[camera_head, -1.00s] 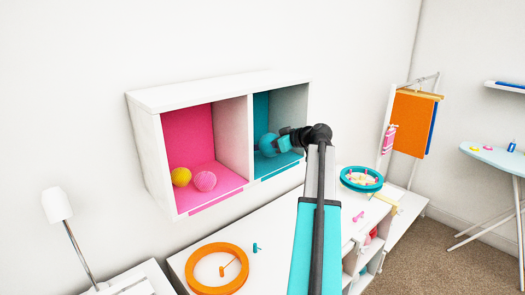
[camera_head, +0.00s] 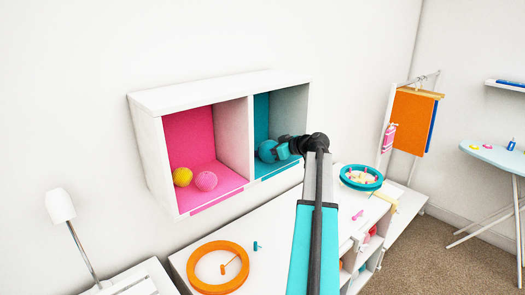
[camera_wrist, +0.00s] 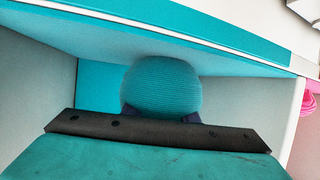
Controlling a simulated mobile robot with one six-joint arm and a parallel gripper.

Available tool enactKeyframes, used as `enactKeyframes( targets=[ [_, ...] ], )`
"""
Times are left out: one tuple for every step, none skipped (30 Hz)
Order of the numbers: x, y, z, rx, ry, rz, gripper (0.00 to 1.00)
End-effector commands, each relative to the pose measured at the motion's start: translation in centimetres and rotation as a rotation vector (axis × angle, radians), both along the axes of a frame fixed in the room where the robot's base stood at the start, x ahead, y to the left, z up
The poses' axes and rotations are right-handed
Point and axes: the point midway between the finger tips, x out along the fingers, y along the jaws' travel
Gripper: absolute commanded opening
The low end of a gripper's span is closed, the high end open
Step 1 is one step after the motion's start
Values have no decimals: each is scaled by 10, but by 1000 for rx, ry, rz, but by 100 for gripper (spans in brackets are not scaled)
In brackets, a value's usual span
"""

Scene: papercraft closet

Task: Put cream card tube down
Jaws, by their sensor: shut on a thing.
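I make out no cream card tube in either view. My gripper (camera_head: 281,150) is inside the teal right compartment of the wall shelf (camera_head: 160,101). It is shut on a teal ribbed ball (camera_head: 266,151). In the wrist view the ball (camera_wrist: 162,86) sits between the dark fingertips (camera_wrist: 160,114), close to a teal panel of the compartment. I cannot tell whether the ball touches the compartment floor. The fingers hide part of the ball.
Below, an orange ring (camera_head: 192,268) and a teal ring (camera_head: 346,181) lie on the white cabinet top. A lamp (camera_head: 61,205) stands left.

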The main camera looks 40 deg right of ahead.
Motion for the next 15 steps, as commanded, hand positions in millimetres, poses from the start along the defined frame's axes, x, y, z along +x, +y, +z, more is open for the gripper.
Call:
enactKeyframes(
  targets=[
    [0,0,-1,0,0,0,5],
    [0,0,-2,-1,-1,-1,5],
    [0,0,-2,-1,-1,-1,5],
    [0,0,-3,-1,-1,-1,5],
    [0,0,-3,-1,-1,-1,5],
    [0,0,-3,-1,-1,-1,5],
    [0,0,-3,-1,-1,-1,5],
    [0,0,-3,-1,-1,-1,5],
    [0,0,-3,-1,-1,-1,5],
    [0,0,-3,-1,-1,-1,5],
    [0,0,-3,-1,-1,-1,5],
    [0,-1,-4,-1,-1,-1,5],
    [0,-1,-4,-1,-1,-1,5],
    [0,-1,-5,-1,-1,-1,5],
    [0,-1,-6,0,-1,-1,5]
  ],
)
